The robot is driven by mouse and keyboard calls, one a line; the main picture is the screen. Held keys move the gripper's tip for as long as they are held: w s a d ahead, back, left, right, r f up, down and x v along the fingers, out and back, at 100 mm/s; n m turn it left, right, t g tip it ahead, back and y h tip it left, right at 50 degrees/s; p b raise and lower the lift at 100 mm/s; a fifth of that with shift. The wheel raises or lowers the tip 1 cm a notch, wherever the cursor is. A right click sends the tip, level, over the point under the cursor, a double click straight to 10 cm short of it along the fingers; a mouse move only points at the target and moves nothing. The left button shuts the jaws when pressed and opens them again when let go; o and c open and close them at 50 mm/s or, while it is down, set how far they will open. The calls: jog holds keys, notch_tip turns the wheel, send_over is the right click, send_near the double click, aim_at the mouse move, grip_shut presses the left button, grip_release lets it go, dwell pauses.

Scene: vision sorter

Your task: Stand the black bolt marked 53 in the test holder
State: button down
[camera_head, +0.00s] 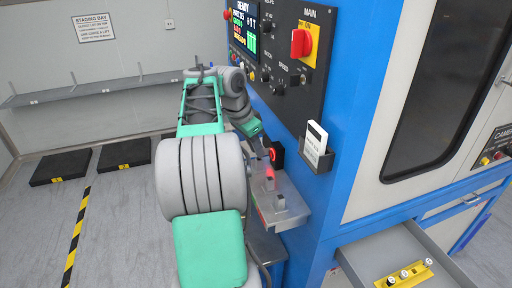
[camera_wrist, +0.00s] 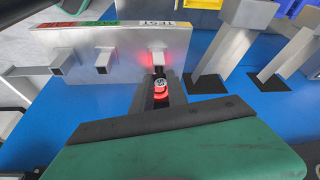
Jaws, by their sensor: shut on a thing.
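My gripper (camera_wrist: 160,92) is shut on a bolt (camera_wrist: 160,86), seen nearly end-on between the fingers in the wrist view. Its pale top and the parts below it are lit red; I cannot read its mark or tell its true colour. The test holder (camera_wrist: 156,59), a square metal tube under the word TEST, is just beyond the bolt, also glowing red. I cannot tell whether they touch. In the head view my gripper (camera_head: 266,156) is above the metal shelf on the blue machine, with the red-lit test holder (camera_head: 269,183) below; the held bolt is not clear there.
A black unit with a red ring (camera_head: 277,154) is on the machine beside my gripper. An open drawer (camera_head: 370,262) holds a yellow rack (camera_head: 412,271) with several bolts. A card pocket (camera_head: 316,158) sticks out nearby.

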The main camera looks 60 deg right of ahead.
jog(key=shift+f+b, duration=0.4)
jog(key=shift+f, duration=0.15)
jog(key=c, duration=1.2)
grip_release()
jog(key=shift+c, duration=0.2)
jog(key=shift+o, duration=0.3)
jog(key=o, duration=0.3)
jog(key=shift+o, duration=0.2)
notch_tip(320, 180, up, 8)
jog(key=p, duration=0.8)
